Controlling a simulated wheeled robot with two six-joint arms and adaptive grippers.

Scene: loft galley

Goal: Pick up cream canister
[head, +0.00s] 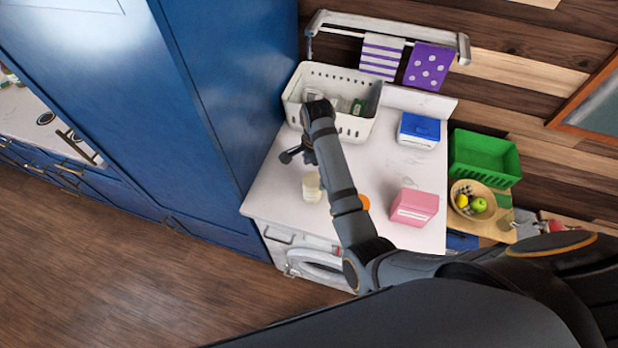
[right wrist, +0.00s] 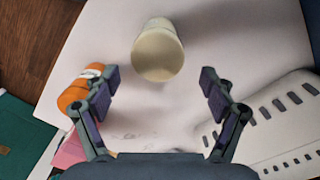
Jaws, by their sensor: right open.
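The cream canister (head: 311,187) stands upright near the front left of the white counter. It also shows in the right wrist view (right wrist: 158,55), beyond and between my right gripper's fingertips, not touching them as far as I can see. My right gripper (head: 294,156) is above the counter, just behind the canister in the head view. In the wrist view its two fingers (right wrist: 159,85) are spread apart with nothing between them. My left gripper is not in view.
A white perforated basket (head: 355,127) stands at the back of the counter (head: 268,196). A blue box (head: 418,130), a pink box (head: 414,206) and an orange item (head: 363,202) are to the right. A tall blue cabinet (head: 215,90) borders the left.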

